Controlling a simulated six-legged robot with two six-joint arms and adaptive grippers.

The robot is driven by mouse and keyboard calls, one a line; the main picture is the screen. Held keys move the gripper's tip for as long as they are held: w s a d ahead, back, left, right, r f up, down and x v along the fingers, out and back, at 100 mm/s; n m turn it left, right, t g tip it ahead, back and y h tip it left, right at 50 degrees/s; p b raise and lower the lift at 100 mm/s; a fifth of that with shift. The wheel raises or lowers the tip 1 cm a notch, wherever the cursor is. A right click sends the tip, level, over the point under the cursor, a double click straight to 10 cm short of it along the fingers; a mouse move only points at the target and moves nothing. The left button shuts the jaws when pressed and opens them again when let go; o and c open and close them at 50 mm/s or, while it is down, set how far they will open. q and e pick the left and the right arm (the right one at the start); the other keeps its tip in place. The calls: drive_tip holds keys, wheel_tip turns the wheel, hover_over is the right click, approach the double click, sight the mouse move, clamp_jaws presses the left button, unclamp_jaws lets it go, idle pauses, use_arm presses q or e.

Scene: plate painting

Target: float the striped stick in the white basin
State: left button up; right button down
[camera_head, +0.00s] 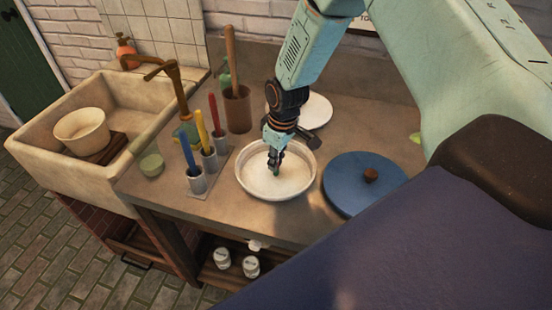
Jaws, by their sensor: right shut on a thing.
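The white basin (252,187), a shallow round dish with a pale inside, stands on the worktop in the middle of the view. My right gripper (275,170) reaches down from above, with its fingers inside the rim, low over the basin's middle. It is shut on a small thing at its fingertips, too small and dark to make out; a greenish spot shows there. I cannot tell whether this is the striped stick, or whether it touches the bottom. No striped stick can be clearly made out elsewhere. My left gripper is not in view.
A blue round lid (350,195) with a brown knob lies right of the basin. A white plate (318,110) lies behind. Left stand blue (188,152), yellow (202,130) and red (215,112) sticks in holders, a brown pot (238,112) and a large sink (60,172).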

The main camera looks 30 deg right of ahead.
drive_tip(key=c, duration=1.3)
unclamp_jaws()
drive_tip(key=shift+o, duration=0.2)
drive_tip(key=o, duration=0.8)
drive_tip(key=shift+r+p, duration=4.55)
drive_tip(key=shift+r, duration=0.5)
drive_tip(key=shift+f, duration=0.15)
wheel_tip(320, 180, down, 7)
drive_tip(key=b, duration=0.6)
drive_tip(key=shift+r, duration=0.2)
